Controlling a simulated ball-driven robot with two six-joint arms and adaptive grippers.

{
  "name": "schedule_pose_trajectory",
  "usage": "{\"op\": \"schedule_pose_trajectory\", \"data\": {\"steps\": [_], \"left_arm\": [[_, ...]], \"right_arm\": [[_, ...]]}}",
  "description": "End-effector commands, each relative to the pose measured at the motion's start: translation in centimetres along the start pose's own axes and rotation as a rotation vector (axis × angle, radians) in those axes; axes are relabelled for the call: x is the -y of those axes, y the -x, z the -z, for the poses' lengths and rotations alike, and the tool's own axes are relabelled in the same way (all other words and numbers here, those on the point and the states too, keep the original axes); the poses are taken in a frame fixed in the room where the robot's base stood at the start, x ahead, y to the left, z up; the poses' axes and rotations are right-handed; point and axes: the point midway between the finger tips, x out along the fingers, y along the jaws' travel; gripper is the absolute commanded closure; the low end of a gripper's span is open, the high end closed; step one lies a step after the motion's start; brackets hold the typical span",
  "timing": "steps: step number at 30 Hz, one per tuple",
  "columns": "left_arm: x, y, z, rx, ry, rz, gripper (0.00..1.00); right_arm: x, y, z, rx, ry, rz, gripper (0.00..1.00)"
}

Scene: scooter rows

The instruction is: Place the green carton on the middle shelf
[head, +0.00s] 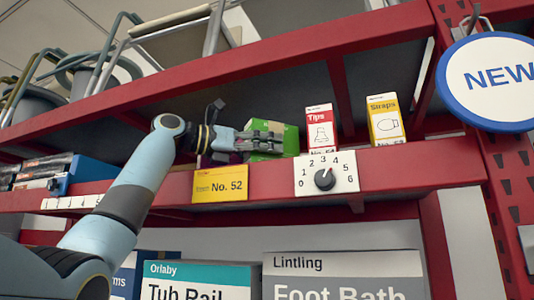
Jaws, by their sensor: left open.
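The green carton (290,137) is at the middle shelf (408,167), behind the shelf's red front edge and left of the red-and-white Tips box. It looks slightly tilted. My left gripper (268,143) reaches in from the left, with its open fingers in front of the carton and overlapping it in the picture. They hide part of its front and lower side. I cannot tell whether the fingers touch it or whether its base rests fully on the shelf. My right gripper is out of view.
The Tips box (320,132) and yellow Straps box (385,120) stand to the right. A dial plate (326,172) and yellow No. 52 label (220,185) are on the shelf edge. A red upper shelf beam (240,62) runs above. A round NEW sign (492,80) hangs at right.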

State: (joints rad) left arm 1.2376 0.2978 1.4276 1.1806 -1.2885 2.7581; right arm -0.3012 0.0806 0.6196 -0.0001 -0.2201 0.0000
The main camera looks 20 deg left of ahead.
Motion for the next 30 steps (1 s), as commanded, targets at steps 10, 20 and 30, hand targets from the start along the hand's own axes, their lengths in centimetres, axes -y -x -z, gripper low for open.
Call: {"op": "schedule_pose_trajectory", "data": {"steps": [10,20,30], "left_arm": [[-0.1,7.5,0.7,-0.002,-0.003,-0.005,0.26],[0.0,11.3,0.3,-0.002,0.001,-0.001,0.26],[0.0,11.4,0.1,-0.001,0.001,-0.001,0.26]], "right_arm": [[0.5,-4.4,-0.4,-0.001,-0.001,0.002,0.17],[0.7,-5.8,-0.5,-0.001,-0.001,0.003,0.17],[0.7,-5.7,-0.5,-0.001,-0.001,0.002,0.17]]}}
